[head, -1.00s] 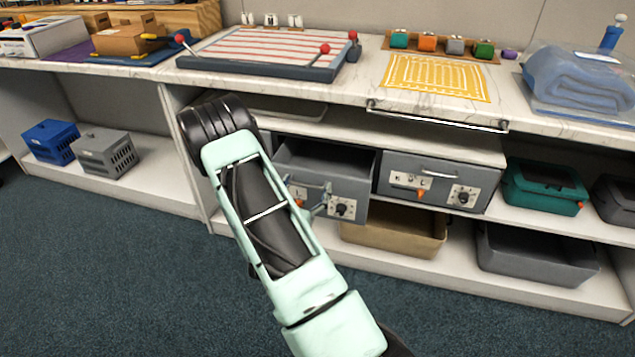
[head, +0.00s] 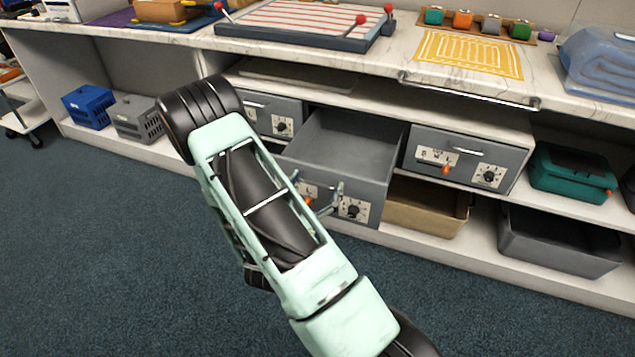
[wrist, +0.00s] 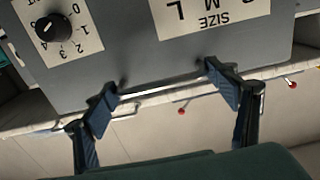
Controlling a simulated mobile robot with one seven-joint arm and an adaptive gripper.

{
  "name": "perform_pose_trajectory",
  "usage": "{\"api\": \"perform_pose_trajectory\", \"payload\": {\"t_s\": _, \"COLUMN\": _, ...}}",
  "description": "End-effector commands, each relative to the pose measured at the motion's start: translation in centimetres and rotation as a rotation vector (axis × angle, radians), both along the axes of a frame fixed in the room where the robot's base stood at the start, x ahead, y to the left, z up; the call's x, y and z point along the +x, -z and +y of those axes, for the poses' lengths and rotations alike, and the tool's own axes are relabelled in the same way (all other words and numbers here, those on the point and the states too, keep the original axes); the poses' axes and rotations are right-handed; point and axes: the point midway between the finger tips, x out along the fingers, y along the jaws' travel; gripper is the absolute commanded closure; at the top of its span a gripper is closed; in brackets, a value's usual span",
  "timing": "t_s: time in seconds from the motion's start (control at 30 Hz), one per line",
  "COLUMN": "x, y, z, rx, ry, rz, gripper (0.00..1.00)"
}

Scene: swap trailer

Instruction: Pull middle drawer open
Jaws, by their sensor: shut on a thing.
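The middle grey drawer (head: 350,146) stands well out of the shelf between two other grey drawers, and its empty inside shows. Its front carries a dial (head: 354,208) and an orange tab (head: 307,199). My gripper (head: 328,203) is at the drawer front, partly hidden behind my arm in the head view. In the wrist view, the blue fingers of my gripper (wrist: 162,96) are shut on the thin metal handle (wrist: 160,88), one finger towards each end. The drawer front (wrist: 120,50) appears upside down there, with a dial (wrist: 53,27) and a SIZE label (wrist: 205,15).
The left drawer (head: 268,113) and right drawer (head: 462,162) are shut. A tan bin (head: 425,210) and a grey bin (head: 560,244) sit below. A rail (head: 470,94) runs along the counter edge. The carpet in front is clear.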

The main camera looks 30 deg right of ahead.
Motion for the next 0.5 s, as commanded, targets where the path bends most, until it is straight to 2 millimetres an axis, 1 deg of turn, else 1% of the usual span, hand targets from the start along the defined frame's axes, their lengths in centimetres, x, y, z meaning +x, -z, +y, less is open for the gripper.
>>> {"api": "perform_pose_trajectory", "payload": {"t_s": 0.03, "x": -0.29, "y": 0.00, "z": -0.31, "rx": -0.003, "ry": 0.010, "rz": 0.003, "gripper": 0.65}}
{"api": "perform_pose_trajectory", "payload": {"t_s": 0.27, "x": -0.30, "y": 0.01, "z": -0.33, "rx": -0.003, "ry": 0.010, "rz": 0.004, "gripper": 0.65}}
{"api": "perform_pose_trajectory", "payload": {"t_s": 0.3, "x": -0.29, "y": 0.01, "z": -0.34, "rx": -0.003, "ry": 0.010, "rz": 0.004, "gripper": 0.18}}
{"api": "perform_pose_trajectory", "payload": {"t_s": 0.33, "x": -0.29, "y": 0.02, "z": -0.34, "rx": -0.003, "ry": 0.010, "rz": 0.004, "gripper": 0.14}}
{"api": "perform_pose_trajectory", "payload": {"t_s": 0.5, "x": -0.19, "y": 0.02, "z": -0.23, "rx": -0.001, "ry": 0.007, "rz": 0.003, "gripper": 0.14}}
